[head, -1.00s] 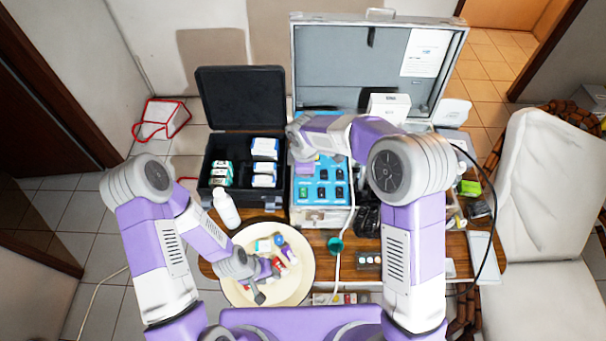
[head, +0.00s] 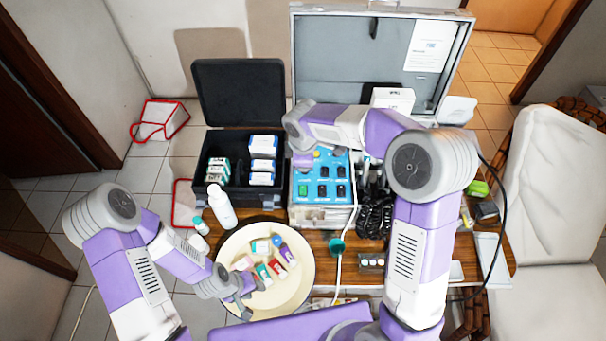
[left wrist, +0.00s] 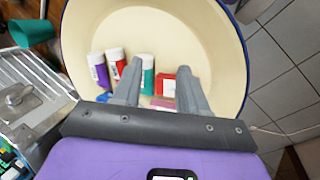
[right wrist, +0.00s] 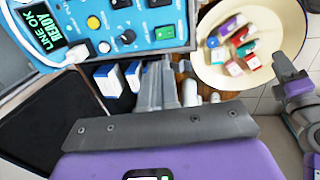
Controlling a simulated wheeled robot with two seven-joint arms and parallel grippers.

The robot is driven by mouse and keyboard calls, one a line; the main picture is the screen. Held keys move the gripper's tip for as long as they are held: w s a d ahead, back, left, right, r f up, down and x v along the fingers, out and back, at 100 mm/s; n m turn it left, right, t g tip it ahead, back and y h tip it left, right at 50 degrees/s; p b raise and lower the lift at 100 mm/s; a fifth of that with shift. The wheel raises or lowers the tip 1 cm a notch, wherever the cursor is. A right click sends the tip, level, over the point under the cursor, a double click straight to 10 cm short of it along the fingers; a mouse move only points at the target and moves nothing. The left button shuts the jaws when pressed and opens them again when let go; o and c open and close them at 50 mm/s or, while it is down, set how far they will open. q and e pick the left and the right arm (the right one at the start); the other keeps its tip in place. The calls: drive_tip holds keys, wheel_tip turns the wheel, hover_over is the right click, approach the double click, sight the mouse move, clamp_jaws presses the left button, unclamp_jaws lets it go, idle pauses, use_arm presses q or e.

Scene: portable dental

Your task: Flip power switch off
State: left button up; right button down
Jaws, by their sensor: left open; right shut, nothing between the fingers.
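The blue control panel (head: 312,201) of the dental unit stands mid-table, with several dark switches; a green-tinted switch (head: 303,190) is at its left. Which one is the power switch cannot be read. My left gripper (left wrist: 160,70) is open over the cream basin (head: 236,258), empty.
Several small bottles and boxes lie in the basin. A white bottle (head: 221,207) stands between it and the open black case (head: 238,205). The open silver case (head: 345,60) is behind the panel. Black coiled cords (head: 375,220) lie right of it.

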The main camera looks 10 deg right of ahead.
sight(304, 188)
use_arm(q)
drive_tip(key=shift+f+b, duration=0.3)
drive_tip(key=shift+f, duration=0.05)
use_arm(e)
drive_tip(key=f, duration=0.4)
drive_tip(key=w+f, duration=0.1)
drive_tip(key=f, duration=0.3)
drive_tip(key=w+f, duration=0.1)
drive_tip(key=f, duration=0.4)
drive_tip(key=shift+w+d+f, duration=0.1)
drive_tip(key=shift+w+d, duration=0.05)
drive_tip(key=shift+d, duration=0.1)
use_arm(q)
drive_tip(key=shift+f+b, duration=0.35)
use_arm(e)
drive_tip(key=shift+f, duration=0.3)
use_arm(q)
drive_tip(key=shift+s+r, duration=0.1)
use_arm(e)
drive_tip(key=shift+s+f, duration=0.1)
drive_tip(key=shift+s, duration=0.1)
